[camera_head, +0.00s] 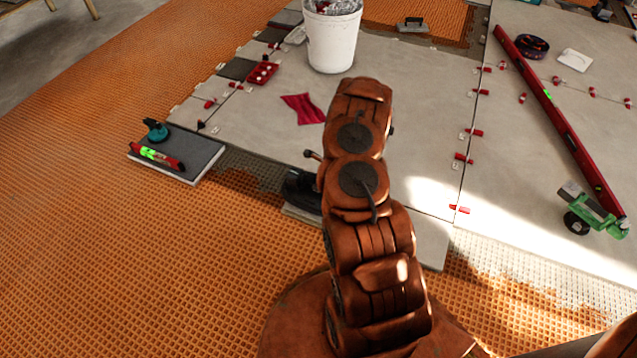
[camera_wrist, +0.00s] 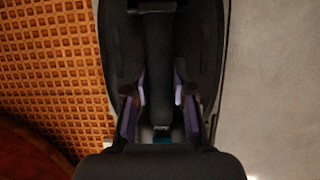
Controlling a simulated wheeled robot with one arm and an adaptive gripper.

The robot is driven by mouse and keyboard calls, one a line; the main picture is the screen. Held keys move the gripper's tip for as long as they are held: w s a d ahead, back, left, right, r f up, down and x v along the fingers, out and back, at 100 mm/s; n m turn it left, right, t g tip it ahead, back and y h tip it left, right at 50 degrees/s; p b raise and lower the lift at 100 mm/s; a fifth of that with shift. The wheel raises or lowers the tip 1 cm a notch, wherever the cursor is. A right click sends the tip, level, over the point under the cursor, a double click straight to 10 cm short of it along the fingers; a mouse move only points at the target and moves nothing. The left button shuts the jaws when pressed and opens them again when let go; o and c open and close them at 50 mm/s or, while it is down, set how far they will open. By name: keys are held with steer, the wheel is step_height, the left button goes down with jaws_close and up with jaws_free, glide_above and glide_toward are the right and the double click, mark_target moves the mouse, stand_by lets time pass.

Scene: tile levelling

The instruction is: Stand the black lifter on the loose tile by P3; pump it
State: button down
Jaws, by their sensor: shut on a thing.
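The black lifter (camera_wrist: 158,70) fills the middle of the wrist view, its dark bar running between my fingers. My gripper (camera_wrist: 160,112) is shut on it, with purple pads on both sides. In the head view, a black shape (camera_head: 301,188) shows just left of my arm, low over a pale tile edge (camera_head: 300,215); I cannot tell whether it is lifter or gripper. My arm hides most of that spot. Whether the lifter touches the tile cannot be seen. No P3 label is readable.
Orange matting (camera_head: 130,270) lies left and in front. A dark tile (camera_head: 200,158) at left carries a red-green level (camera_head: 157,157) and a teal-topped tool (camera_head: 156,131). A white bucket (camera_head: 332,42), red cloth (camera_head: 303,108), long red bar (camera_head: 560,120) and green tool (camera_head: 595,212) rest on the tiles.

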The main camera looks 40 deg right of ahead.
steer(key=shift+f, duration=0.25)
stand_by(0.4)
steer(key=c, duration=0.9)
jaws_free()
steer(key=shift+r, duration=0.1)
steer(key=shift+v, duration=5.9)
